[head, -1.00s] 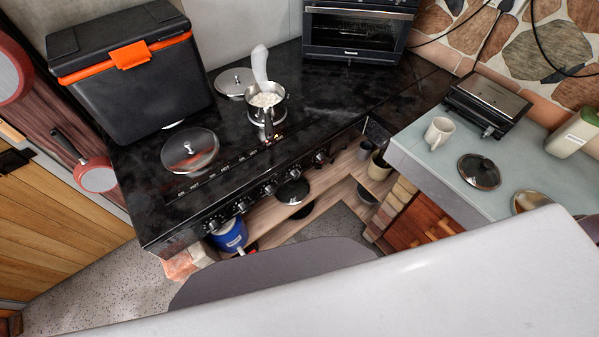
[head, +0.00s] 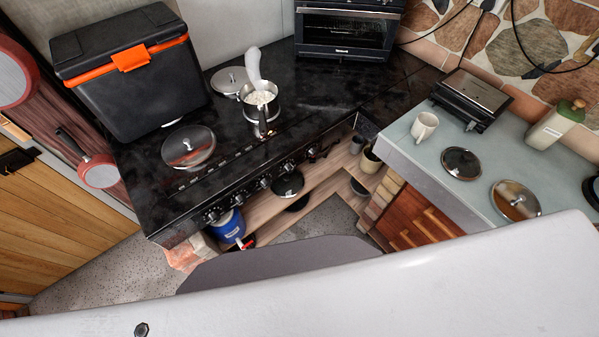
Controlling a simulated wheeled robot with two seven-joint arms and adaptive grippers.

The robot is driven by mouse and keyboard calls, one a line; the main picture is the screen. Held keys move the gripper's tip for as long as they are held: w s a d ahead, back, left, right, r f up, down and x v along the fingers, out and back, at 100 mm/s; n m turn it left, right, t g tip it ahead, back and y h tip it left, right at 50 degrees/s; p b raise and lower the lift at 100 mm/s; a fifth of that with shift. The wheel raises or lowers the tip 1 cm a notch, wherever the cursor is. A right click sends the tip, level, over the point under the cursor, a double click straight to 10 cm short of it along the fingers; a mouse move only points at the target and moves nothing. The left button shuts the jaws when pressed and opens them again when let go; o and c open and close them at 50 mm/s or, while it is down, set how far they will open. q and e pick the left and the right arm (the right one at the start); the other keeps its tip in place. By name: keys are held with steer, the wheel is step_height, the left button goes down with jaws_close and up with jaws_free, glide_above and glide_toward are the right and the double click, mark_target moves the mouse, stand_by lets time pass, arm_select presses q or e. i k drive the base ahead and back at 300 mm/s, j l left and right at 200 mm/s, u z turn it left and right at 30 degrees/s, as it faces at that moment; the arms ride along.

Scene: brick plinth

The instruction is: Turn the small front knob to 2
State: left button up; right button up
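A black stove top (head: 315,95) runs diagonally across the head view. A row of several dark control knobs with light trim lines its front face, among them one near the left end (head: 212,215), one in the middle (head: 264,182) and one further right (head: 289,166). I cannot tell from here which one is the small front knob, and their markings and pointer positions are too small to read. Neither of my grippers is in view.
A small pot (head: 262,113) with white contents, a glass lid (head: 189,147) and a black cooler box (head: 125,75) stand on the stove top. A mug (head: 424,127) and lids (head: 515,201) sit on the right counter. Open shelving with a blue container (head: 228,227) lies below the knobs.

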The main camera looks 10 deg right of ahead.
mark_target(290, 167)
steer(key=k+l+z, duration=0.2)
steer(key=z, duration=0.2)
steer(key=k+l+z, duration=0.4)
steer(key=j, duration=0.1)
